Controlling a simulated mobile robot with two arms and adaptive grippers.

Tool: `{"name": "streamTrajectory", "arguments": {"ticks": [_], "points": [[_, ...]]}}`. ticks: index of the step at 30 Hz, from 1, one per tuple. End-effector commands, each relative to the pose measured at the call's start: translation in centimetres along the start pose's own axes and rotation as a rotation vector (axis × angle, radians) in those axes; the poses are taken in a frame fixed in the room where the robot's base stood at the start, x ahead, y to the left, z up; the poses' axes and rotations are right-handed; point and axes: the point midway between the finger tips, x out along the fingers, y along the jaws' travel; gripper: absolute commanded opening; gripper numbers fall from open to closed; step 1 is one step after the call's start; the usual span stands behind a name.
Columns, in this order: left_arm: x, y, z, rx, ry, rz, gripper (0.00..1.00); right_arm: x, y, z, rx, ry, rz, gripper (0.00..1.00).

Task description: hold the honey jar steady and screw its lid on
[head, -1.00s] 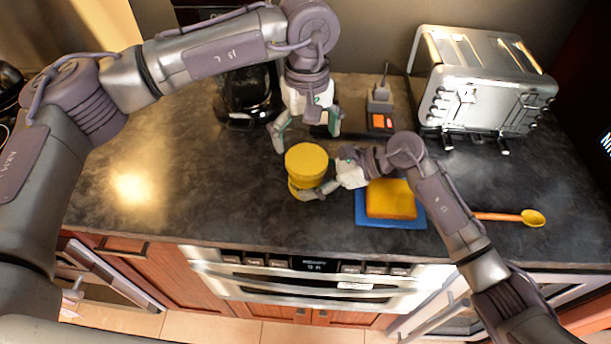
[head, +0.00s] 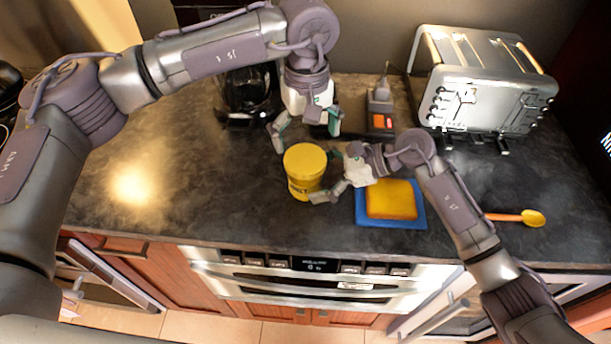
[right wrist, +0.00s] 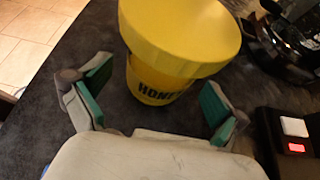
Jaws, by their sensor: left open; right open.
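The yellow honey jar (head: 305,188) stands upright on the dark counter. Its wide yellow lid (head: 305,158) sits on top and looks level; how tightly it is screwed cannot be told. In the right wrist view the jar (right wrist: 160,88) shows its HONEY label under the lid (right wrist: 185,35). My left gripper (head: 305,137) is open, pointing down just behind the lid, apart from it as far as I can see. My right gripper (head: 328,176) is open at the jar's right side. In the right wrist view its green-padded fingers (right wrist: 155,102) are spread wide to either side of the jar, with gaps.
A yellow sponge (head: 391,200) on a blue tray (head: 391,223) lies right of the jar. A toaster (head: 485,85), a coffee pot (head: 245,95) and a small device with a red display (head: 381,120) stand behind. An orange spoon (head: 530,217) lies right. The counter left is clear.

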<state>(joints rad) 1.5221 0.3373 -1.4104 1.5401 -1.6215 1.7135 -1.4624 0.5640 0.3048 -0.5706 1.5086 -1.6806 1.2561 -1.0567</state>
Motion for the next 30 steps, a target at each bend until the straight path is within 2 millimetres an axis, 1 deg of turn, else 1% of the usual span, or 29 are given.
{"name": "streamTrajectory", "arguments": {"ticks": [1,9,12,15,20,30], "points": [[0.0,0.0,0.0,0.0,0.0,0.0,1.0,-1.1,-0.1,-0.1,-0.002,0.005,-0.004,0.98],[0.0,0.0,0.0,0.0,0.0,0.0,1.0,-6.9,-0.1,-0.1,0.0,0.004,-0.003,0.98],[0.0,0.0,0.0,0.0,0.0,0.0,1.0,-8.5,-0.1,-0.1,-0.001,0.003,-0.002,0.98],[0.0,0.0,0.0,0.0,0.0,0.0,1.0,-9.6,0.0,-0.1,0.0,0.002,-0.001,0.98],[0.0,0.0,0.0,0.0,0.0,0.0,1.0,-10.3,0.0,-0.1,0.0,0.002,0.0,0.98],[0.0,0.0,0.0,0.0,0.0,0.0,1.0,-10.3,0.0,0.0,0.001,0.001,0.0,0.98]]}}
